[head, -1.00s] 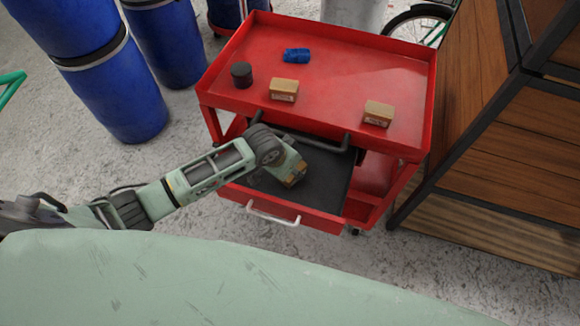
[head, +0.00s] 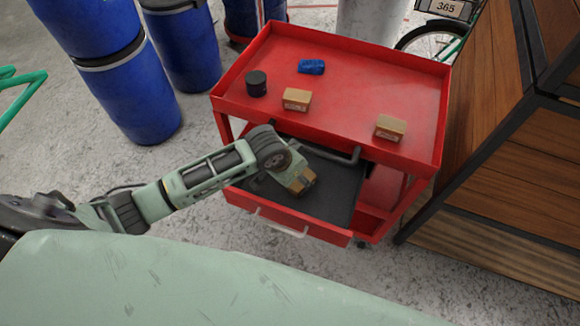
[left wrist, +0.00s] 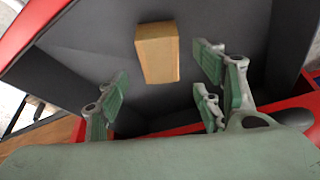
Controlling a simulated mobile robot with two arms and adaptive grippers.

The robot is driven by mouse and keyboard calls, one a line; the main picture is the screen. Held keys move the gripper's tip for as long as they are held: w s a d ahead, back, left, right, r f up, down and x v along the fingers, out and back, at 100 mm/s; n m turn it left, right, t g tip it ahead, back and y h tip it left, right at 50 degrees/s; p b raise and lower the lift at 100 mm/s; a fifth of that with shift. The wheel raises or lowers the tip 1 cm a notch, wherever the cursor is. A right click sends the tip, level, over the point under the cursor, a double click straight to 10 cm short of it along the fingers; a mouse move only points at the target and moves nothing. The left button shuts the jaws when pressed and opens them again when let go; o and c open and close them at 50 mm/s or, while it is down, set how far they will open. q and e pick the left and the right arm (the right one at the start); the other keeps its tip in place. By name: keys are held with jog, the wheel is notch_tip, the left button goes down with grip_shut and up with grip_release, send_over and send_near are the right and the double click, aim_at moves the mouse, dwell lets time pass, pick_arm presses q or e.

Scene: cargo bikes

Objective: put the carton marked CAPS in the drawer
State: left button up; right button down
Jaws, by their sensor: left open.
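A plain brown carton (left wrist: 157,52) is inside the open drawer (left wrist: 95,40), over its dark floor, in the left wrist view; no marking on it is readable. The red cart's drawer (head: 328,198) is pulled out in the head view. My left gripper (left wrist: 162,78) is open, its green-padded fingers apart on either side of the carton's near end, with gaps visible. In the head view my left gripper (head: 296,178) is over the drawer and hides most of the carton. My right gripper is not in view.
Two other small cartons (head: 297,99) (head: 390,128), a black cylinder (head: 256,83) and a blue object (head: 311,67) stand on the cart top (head: 350,85). The cart's dark handle bar (head: 335,157) is close to my gripper. A wooden cabinet (head: 510,170) stands right, blue barrels (head: 130,95) left.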

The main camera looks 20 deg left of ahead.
pick_arm(q)
jog(key=v, duration=0.7)
jog(key=shift+s+r, duration=0.1)
